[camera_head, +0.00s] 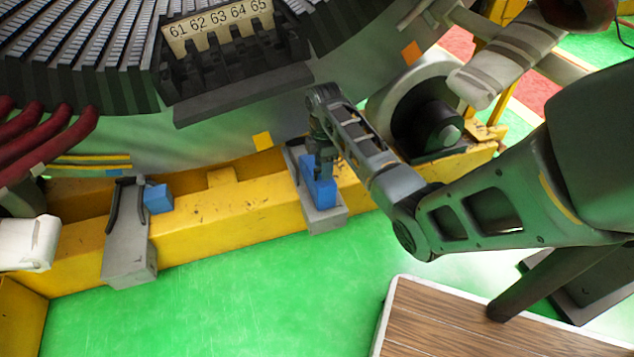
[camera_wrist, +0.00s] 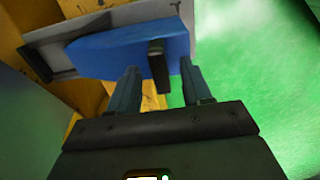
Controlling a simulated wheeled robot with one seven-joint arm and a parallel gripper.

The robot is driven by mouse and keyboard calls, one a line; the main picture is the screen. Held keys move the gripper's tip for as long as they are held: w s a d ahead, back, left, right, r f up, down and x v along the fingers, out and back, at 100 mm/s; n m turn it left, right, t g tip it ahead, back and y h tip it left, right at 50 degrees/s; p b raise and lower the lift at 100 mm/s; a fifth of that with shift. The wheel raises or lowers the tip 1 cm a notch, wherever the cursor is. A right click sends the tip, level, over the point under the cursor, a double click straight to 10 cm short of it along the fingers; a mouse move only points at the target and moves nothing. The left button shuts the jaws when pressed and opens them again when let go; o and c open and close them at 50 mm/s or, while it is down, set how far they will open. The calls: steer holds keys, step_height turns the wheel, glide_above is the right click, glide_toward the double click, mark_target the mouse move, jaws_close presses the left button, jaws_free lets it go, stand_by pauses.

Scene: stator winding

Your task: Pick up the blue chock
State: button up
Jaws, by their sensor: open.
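A blue chock (camera_head: 319,186) sits on a grey bracket (camera_head: 325,219) on the yellow frame, just below my gripper (camera_head: 322,158) in the head view. In the wrist view the chock (camera_wrist: 110,50) fills the upper part, with a dark upright handle (camera_wrist: 157,52) on it. My gripper (camera_wrist: 159,72) is open, with one finger to each side of the handle in that view. The fingers look apart from the handle; how deep they reach around it I cannot tell. A second blue block (camera_head: 158,198) sits by the left bracket (camera_head: 130,262).
The large grey stator (camera_head: 130,135) curves above the yellow frame (camera_head: 230,220). A dark roller (camera_head: 428,128) stands right of my gripper. A wooden-topped table (camera_head: 460,330) is at the lower right. The green floor (camera_head: 230,300) in front is clear.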

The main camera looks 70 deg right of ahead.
step_height(320, 180, down, 2)
steer(key=shift+f+b, duration=0.15)
steer(key=shift+b, duration=0.15)
steer(key=shift+c, duration=0.4)
jaws_close()
